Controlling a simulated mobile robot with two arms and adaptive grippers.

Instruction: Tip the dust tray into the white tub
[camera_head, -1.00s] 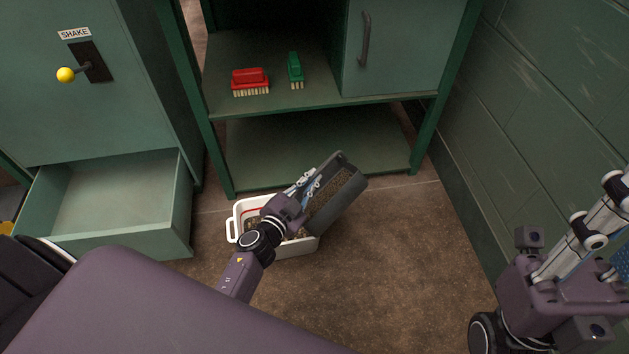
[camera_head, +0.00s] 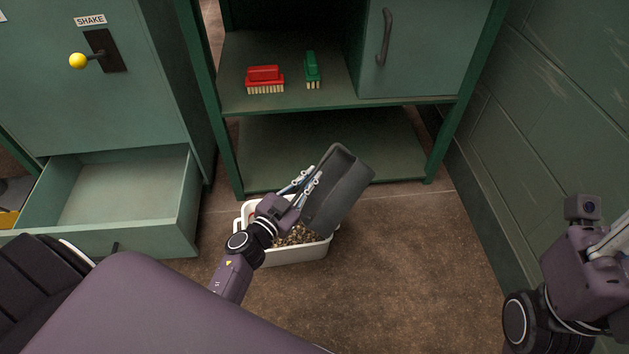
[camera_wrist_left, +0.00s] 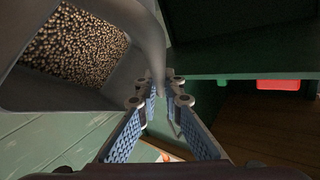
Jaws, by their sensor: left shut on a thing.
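The grey dust tray (camera_head: 340,192) is held by its near-left edge in my left gripper (camera_head: 312,180), steeply tilted above the right side of the white tub (camera_head: 300,256). The tub stands on the floor with brown granules inside; the tray and my arm hide part of it. In the left wrist view, my left gripper (camera_wrist_left: 160,98) is shut on the wall of the tray (camera_wrist_left: 135,75), and granules (camera_wrist_left: 75,45) show between the tray's grey walls. My right gripper (camera_head: 608,242) is at the right edge, its fingers mostly cut off.
A green shelf unit (camera_head: 300,100) stands behind the tub, with a red brush (camera_head: 265,80) and a green brush (camera_head: 312,70) on it. An open drawer (camera_head: 110,195) juts out at left, below a yellow-knobbed lever (camera_head: 78,61). Floor to the right is clear.

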